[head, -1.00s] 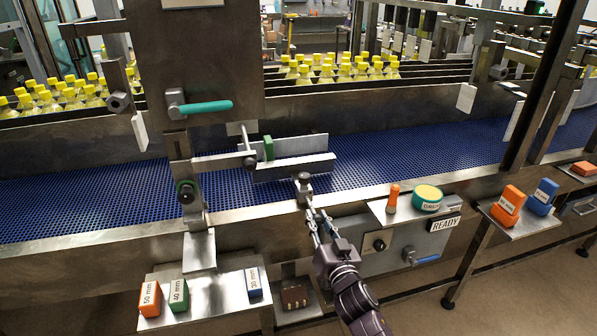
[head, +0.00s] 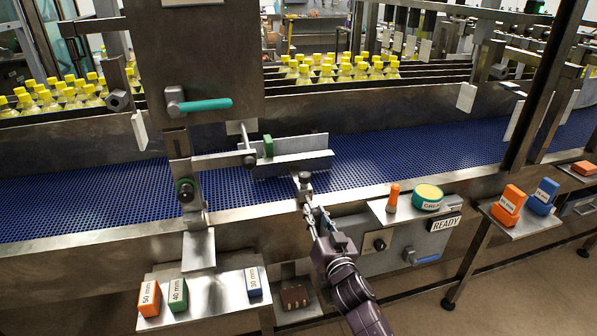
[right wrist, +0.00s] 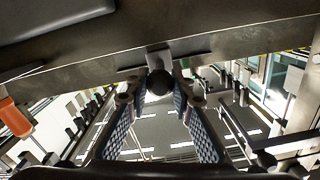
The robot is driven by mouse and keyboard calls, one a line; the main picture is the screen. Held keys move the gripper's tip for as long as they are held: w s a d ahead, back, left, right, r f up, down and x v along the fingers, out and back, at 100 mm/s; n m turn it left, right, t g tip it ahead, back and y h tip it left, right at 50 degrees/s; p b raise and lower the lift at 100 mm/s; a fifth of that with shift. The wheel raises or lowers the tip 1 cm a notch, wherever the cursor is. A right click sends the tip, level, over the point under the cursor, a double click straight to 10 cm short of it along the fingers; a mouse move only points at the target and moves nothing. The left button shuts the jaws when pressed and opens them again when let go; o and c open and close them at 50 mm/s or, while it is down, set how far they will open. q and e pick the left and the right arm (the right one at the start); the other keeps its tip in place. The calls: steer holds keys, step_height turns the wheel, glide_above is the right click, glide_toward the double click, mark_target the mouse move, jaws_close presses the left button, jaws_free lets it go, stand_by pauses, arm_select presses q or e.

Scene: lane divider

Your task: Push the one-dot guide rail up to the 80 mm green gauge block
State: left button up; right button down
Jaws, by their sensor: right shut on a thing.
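A green gauge block (head: 268,146) stands against the far plate (head: 310,142) of the lane over the blue belt; its label is not readable here. The near guide rail (head: 315,160) runs parallel in front of it, close to the block; I cannot tell whether they touch. Its dot mark does not show. A stem with a dark round knob (head: 305,178) reaches from the near rail toward me. My right gripper (head: 309,208) is shut on this knob, which shows between the fingers in the right wrist view (right wrist: 159,82). My left gripper is out of view.
Orange, green and blue gauge blocks (head: 178,296) stand on the lower left tray. An orange peg (head: 392,197) and a green-and-yellow round piece (head: 428,197) sit on the front shelf. More blocks (head: 509,205) stand at the right.

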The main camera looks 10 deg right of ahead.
steer(key=shift+w+b, duration=0.5)
steer(key=shift+w, duration=0.8)
steer(key=c, duration=1.6)
jaws_free()
steer(key=s, duration=1.2)
steer(key=s+f+n+g, duration=0.1)
steer(key=s+f+g, duration=0.3)
steer(key=f, duration=0.9)
steer(key=s+f+n+g, duration=0.15)
steer(key=s+f, duration=0.45)
steer(key=f, duration=0.7)
steer(key=s+f+g, duration=0.3)
steer(key=s+f, duration=0.3)
steer(key=f, duration=0.7)
steer(key=s+d+f+g, duration=0.1)
steer(key=s+f, duration=0.5)
steer(key=s, duration=0.6)
steer(key=s+d+f+n+g, duration=0.1)
steer(key=s+f+g, duration=0.3)
steer(key=s+f, duration=0.3)
steer(key=s+d+f+n+g, duration=0.1)
steer(key=s+f+g, duration=0.2)
steer(key=s, duration=1.4)
step_height(320, 180, down, 4)
steer(key=shift+s+d+r+h, duration=0.2)
steer(key=shift+s+d+h, duration=0.1)
steer(key=shift+s, duration=0.1)
